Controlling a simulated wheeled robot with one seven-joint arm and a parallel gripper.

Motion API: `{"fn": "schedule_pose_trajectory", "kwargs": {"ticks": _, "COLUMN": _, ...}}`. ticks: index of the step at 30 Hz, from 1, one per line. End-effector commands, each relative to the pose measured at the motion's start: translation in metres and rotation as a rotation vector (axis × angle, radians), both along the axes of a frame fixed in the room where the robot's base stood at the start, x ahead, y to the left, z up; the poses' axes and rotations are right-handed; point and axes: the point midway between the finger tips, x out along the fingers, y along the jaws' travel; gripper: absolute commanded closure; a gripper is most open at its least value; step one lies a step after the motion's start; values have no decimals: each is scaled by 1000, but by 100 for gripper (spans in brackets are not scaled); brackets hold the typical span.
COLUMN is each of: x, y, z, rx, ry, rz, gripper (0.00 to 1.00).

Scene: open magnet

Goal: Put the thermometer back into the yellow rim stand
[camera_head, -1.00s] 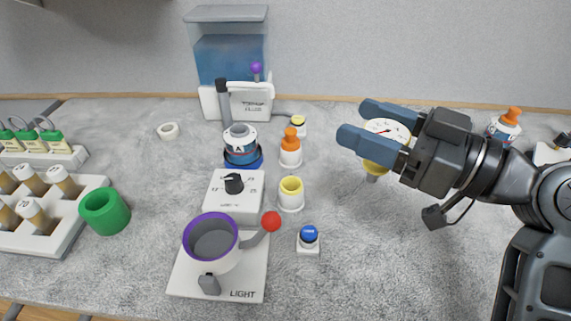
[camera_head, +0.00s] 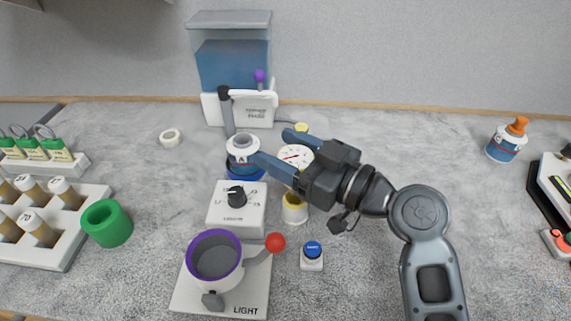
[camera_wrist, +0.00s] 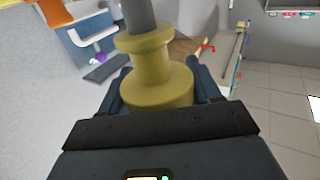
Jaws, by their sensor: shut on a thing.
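The thermometer has a round white dial (camera_head: 297,156) with a red needle, a yellow body and a grey stem. My gripper (camera_head: 272,148) is shut on it, with one finger on each side. In the wrist view the yellow body (camera_wrist: 155,88) sits between the fingers, and the grey stem (camera_wrist: 139,16) extends away from the gripper. The yellow rim stand (camera_head: 294,213) is a small white cup with a yellow rim. It shows just below my gripper in the head view, its top partly covered by the gripper. I cannot tell the height gap between stem and stand.
A white dial box (camera_head: 222,215) and a purple-rimmed pot (camera_head: 232,278) stand left of the stand. The bench right of my arm is mostly clear.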

Motion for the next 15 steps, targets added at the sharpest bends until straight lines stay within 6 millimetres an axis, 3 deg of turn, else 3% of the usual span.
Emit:
{"fn": "schedule_pose_trajectory", "kwargs": {"ticks": 7, "x": -1, "y": 1, "z": -32, "rx": -1, "ry": 4, "rz": 2, "gripper": 78}}
{"fn": "schedule_pose_trajectory", "kwargs": {"ticks": 15, "x": 0, "y": 0, "z": -39, "rx": 1, "ry": 1, "rz": -1, "gripper": 78}}
